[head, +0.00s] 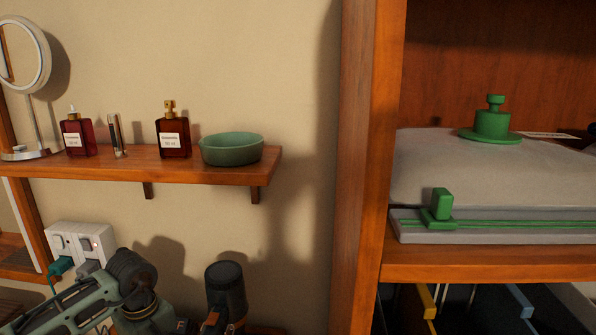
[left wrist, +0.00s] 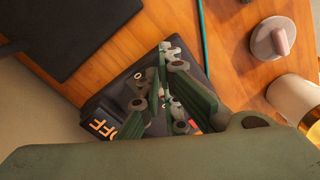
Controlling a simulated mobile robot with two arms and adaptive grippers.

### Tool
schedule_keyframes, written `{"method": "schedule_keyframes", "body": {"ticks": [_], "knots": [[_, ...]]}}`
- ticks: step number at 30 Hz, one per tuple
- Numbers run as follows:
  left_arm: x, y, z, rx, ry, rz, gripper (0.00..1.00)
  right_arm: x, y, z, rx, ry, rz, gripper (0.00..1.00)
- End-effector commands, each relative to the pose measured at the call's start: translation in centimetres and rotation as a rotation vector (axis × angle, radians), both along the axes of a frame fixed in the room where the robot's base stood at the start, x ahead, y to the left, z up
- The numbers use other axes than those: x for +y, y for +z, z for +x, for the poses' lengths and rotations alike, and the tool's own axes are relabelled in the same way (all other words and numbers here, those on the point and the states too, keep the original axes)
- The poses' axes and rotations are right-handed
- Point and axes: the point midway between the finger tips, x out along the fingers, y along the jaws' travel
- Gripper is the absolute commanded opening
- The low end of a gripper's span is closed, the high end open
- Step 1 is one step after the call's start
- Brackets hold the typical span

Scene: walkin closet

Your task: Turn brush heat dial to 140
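In the left wrist view a black device (left wrist: 100,118) with orange letters reading OFF lies on a wooden surface, partly under my left gripper. The heat dial itself cannot be made out; the gripper covers the middle of the device. My left gripper (left wrist: 170,72) has its green fingers over the device, with only a narrow gap seen between them. Whether they touch or hold anything is hidden. In the head view my left arm comes in at the lower left, and its fingers cannot be made out. My right gripper is not in view.
Beside the device are a grey round knob-like piece (left wrist: 273,40), a white cylinder with a gold end (left wrist: 295,97) and a green cord (left wrist: 203,40). A wall shelf (head: 225,172) holds bottles and a green bowl (head: 231,149). A socket (head: 82,243) has plugs in it. A wooden upright (head: 358,150) stands right.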

Motion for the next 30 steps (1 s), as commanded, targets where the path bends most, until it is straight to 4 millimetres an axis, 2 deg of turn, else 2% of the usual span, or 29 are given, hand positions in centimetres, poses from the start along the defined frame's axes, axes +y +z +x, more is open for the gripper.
{"method": "schedule_keyframes", "body": {"ticks": [1,10,19,23,30], "knots": [[-0.3,-0.9,-0.1,0.004,-0.005,-0.003,0.0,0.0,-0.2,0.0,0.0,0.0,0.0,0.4],[-0.3,-0.9,-0.1,0.005,-0.004,-0.002,0.0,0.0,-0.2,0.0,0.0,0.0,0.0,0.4],[-1.1,-0.7,-0.4,0.004,-0.006,-0.004,0.0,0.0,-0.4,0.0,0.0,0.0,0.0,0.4],[-1.2,0.3,-0.4,0.005,-0.007,-0.007,0.0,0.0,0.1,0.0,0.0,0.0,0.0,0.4],[-1.0,3.6,-0.3,-0.001,-0.003,-0.003,0.0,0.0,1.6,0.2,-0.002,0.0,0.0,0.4]]}}
